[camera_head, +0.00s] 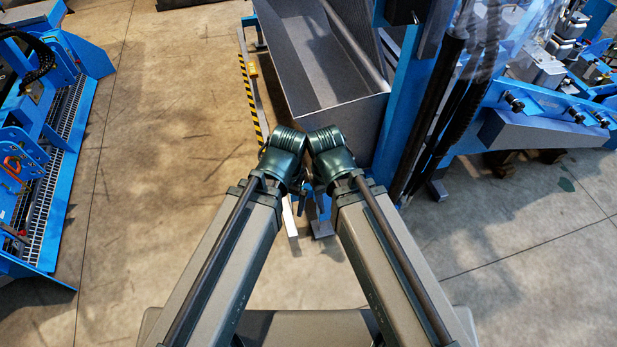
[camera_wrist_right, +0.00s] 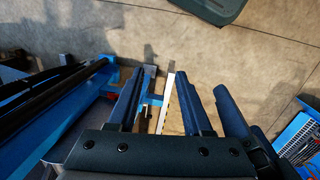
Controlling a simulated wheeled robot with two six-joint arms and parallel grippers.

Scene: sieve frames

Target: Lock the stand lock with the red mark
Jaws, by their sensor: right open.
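In the head view both grippers are hidden under my wrists. A dark finger (camera_wrist_right: 232,108) at right in the wrist view may belong to my left gripper.
A grey metal trough (camera_head: 325,75) and a blue post (camera_head: 396,100) stand just beyond my wrists. A yellow-black striped bar (camera_head: 252,100) runs left of the trough. A blue machine (camera_head: 75,165) with a red handle (camera_head: 12,164) stands far left. Floor at left and lower right is clear.

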